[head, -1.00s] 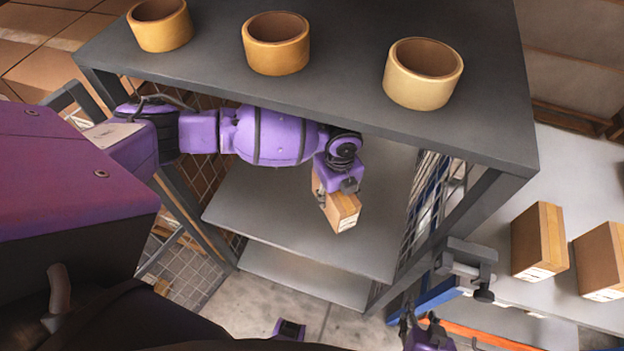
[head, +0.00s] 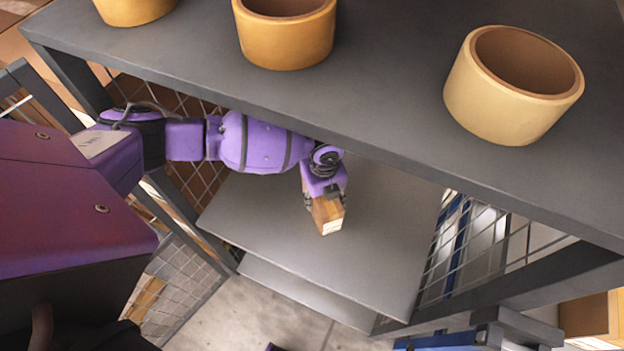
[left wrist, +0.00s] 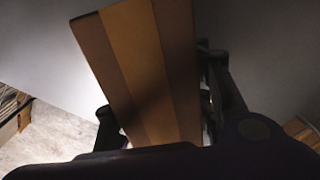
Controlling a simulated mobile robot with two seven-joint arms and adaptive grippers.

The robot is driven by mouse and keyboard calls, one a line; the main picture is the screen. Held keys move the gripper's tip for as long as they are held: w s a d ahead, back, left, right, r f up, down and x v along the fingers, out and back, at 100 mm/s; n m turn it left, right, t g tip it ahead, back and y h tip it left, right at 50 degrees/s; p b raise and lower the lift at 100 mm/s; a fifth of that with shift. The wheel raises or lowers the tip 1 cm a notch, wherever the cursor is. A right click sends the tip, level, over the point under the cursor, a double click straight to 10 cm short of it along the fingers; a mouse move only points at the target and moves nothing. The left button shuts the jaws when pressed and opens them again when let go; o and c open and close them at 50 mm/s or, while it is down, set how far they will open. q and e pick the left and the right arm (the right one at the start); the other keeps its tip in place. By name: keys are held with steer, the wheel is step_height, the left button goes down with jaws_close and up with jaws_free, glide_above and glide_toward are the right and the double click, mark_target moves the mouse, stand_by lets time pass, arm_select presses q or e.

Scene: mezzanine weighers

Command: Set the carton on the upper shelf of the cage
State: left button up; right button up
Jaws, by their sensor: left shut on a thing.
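The carton (head: 327,216) is a small brown box with a pale label on its end. My left gripper (head: 324,196) is shut on it, and its arm reaches into the cage under the top board. In the head view the carton shows over the upper shelf (head: 270,225), a grey board inside the cage. The left wrist view shows the carton (left wrist: 140,60) between the fingers (left wrist: 160,110), with grey board behind it. I cannot tell whether the carton touches the shelf. My right gripper is not in view.
The cage's dark top board (head: 200,60) lies just above my left arm and bears several tan rings, one a pale ring (head: 510,85). A lower shelf (head: 300,290) sits below the upper one. Mesh sides (head: 480,245) close the cage right and left. The upper shelf looks bare around the carton.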

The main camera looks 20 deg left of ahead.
arm_select(q)
steer(key=shift+d+r, duration=0.1)
steer(key=shift+d, duration=0.25)
steer(key=shift+w+a+f, duration=0.2)
steer(key=shift+f, duration=0.1)
steer(key=o, duration=1.4)
steer(key=shift+o, duration=0.9)
steer(key=shift+s+r, duration=0.1)
steer(key=shift+r, duration=0.1)
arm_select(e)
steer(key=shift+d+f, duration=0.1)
